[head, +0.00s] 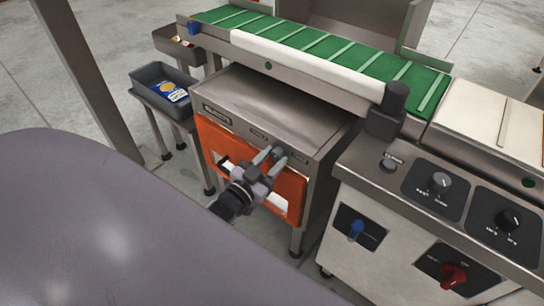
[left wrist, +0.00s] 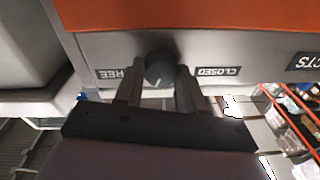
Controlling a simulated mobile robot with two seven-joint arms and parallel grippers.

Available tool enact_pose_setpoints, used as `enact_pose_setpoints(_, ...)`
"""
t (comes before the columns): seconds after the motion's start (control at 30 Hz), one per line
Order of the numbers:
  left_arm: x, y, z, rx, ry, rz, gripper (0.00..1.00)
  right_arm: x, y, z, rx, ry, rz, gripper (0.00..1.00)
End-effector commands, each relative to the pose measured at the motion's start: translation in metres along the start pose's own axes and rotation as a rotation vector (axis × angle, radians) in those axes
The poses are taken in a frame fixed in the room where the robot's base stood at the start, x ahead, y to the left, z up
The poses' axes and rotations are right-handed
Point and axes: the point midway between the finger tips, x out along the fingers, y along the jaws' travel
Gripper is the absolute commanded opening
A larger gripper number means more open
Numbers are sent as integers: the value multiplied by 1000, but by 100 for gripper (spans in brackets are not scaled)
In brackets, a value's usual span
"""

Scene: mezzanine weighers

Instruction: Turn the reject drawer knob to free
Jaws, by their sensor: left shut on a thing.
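The reject drawer knob (left wrist: 158,68) is dark and round, on the steel face of the drawer cabinet. In the left wrist view it sits between a FREE label (left wrist: 119,73) and a CLOSED label (left wrist: 218,71). A short pale pointer line on it points roughly down the picture, at neither label. My left gripper (left wrist: 160,84) is shut on the knob, one finger on each side. In the head view the left gripper (head: 269,160) reaches the cabinet front and partly covers the knob (head: 278,152). The orange drawer front (head: 226,142) lies just below. My right gripper is not in view.
A green cleated conveyor (head: 310,40) runs above the cabinet. A control panel with a red knob (head: 453,276), a blue switch (head: 356,229) and dark dials stands close on the right. A grey bin (head: 150,76) with a blue packet (head: 174,91) stands at the left.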

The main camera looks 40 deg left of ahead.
Motion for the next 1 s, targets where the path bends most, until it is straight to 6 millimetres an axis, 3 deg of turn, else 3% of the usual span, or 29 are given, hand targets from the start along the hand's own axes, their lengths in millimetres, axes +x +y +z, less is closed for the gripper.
enact_pose_setpoints(0.5, 0, 0, 1, 345, 14, 23, 9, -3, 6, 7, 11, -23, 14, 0)
enact_pose_setpoints(1.0, 0, 0, 1, 414, 17, 27, 9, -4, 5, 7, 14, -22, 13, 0)
